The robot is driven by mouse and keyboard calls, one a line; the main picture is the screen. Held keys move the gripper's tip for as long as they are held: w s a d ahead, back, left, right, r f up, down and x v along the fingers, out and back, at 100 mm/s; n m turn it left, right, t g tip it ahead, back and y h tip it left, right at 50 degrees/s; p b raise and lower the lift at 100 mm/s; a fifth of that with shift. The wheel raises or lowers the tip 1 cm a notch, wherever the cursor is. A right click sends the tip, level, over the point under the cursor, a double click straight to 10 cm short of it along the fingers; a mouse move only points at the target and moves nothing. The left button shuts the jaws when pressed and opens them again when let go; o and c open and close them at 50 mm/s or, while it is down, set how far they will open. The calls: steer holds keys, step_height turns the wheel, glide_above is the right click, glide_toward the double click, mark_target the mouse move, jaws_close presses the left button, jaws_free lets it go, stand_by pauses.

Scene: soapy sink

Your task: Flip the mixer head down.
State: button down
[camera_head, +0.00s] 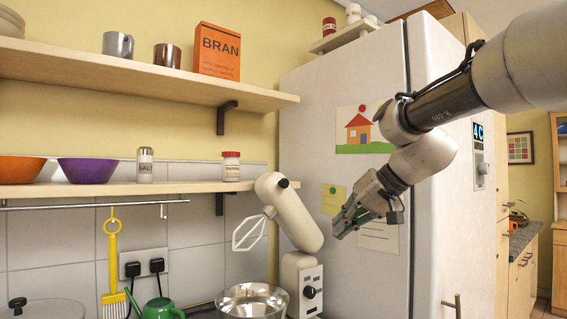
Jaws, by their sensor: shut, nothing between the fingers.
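The cream stand mixer stands on the counter in front of the fridge. Its mixer head (291,211) is tilted up and back, with the white beater (250,232) hanging off its left side in the air. The mixer base (302,284) has a dark knob, and its lower part is cut off by the picture's bottom edge. A metal bowl (252,300) sits below and left of the head. My gripper (341,228) is shut and empty, to the right of the head.
A white fridge (450,215) stands behind the mixer and my arm. The lower shelf (120,189), with bowls and jars, is on the left wall. A yellow brush (113,275) hangs under it. A green watering can (160,309) is at the bottom.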

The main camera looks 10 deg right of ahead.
steer(key=w+r+m+t+y, duration=0.1)
steer(key=w+r+t+y, duration=0.3)
steer(key=w+r, duration=1.1)
step_height(320, 180, up, 4)
steer(key=shift+w+d+f+t, duration=0.1)
steer(key=shift+w+d+t, duration=0.3)
steer(key=shift+t, duration=0.4)
steer(key=shift+w, duration=0.1)
steer(key=w+a+f, duration=0.1)
steer(key=w+a, duration=0.1)
steer(key=w+a+f, duration=0.1)
steer(key=w+a, duration=0.1)
steer(key=a, duration=0.1)
steer(key=w+a+f, duration=0.1)
steer(key=w+a, duration=0.1)
steer(key=w, duration=0.1)
steer(key=shift+a+f, duration=0.15)
steer(key=shift+a, duration=0.2)
steer(key=shift+s+a+f, duration=0.1)
steer(key=shift+a+f, duration=0.25)
steer(key=shift+f, duration=0.05)
